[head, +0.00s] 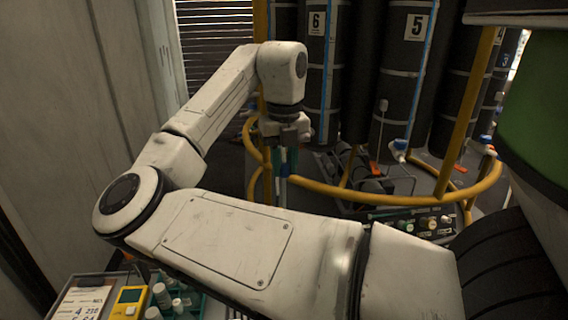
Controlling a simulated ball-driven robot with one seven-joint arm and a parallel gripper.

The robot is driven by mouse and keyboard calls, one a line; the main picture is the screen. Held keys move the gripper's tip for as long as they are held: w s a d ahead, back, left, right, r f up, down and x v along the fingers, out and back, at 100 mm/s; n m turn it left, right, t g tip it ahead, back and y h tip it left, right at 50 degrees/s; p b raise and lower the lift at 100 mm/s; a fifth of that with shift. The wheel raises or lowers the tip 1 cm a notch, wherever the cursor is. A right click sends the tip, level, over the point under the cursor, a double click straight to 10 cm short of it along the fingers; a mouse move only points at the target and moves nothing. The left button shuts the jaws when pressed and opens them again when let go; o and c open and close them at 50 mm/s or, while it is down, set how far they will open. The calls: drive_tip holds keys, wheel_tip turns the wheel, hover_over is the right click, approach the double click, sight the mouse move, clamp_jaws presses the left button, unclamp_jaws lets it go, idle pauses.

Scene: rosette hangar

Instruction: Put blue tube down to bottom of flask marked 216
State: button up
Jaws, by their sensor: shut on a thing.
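My gripper (283,160) points down in the middle of the head view, in front of the yellow railing. It is shut on a slim, pale bluish tube (283,190) that hangs below the fingers. The tube looks about upright; its lower end is hidden behind my forearm. It is small and dark here, so I cannot be sure that it is the blue tube. No flask marked 216 can be made out. I cannot tell whether the tube touches or enters anything.
A curved yellow rail (400,208) stands around tall black cylinders, one marked 6 (317,75) and one marked 5 (402,75). A tray at the lower left holds a written card (80,303), a yellow device (129,301) and white-capped bottles (162,296). A pale wall (60,120) stands at left.

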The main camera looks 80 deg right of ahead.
wheel_tip(320, 180, up, 11)
drive_tip(key=p, duration=1.1)
idle(1.0)
drive_tip(key=shift+f, duration=0.15)
drive_tip(key=s+d+f+b, duration=0.2)
drive_tip(key=f+b, duration=0.3)
drive_tip(key=f, duration=0.6)
drive_tip(key=s+d+f+b, duration=0.2)
drive_tip(key=f+b, duration=0.3)
drive_tip(key=f, duration=0.7)
drive_tip(key=s+d+f+b, duration=0.3)
drive_tip(key=f+b, duration=0.3)
drive_tip(key=f, duration=0.5)
drive_tip(key=shift+d+f, duration=0.2)
drive_tip(key=shift+f, duration=0.55)
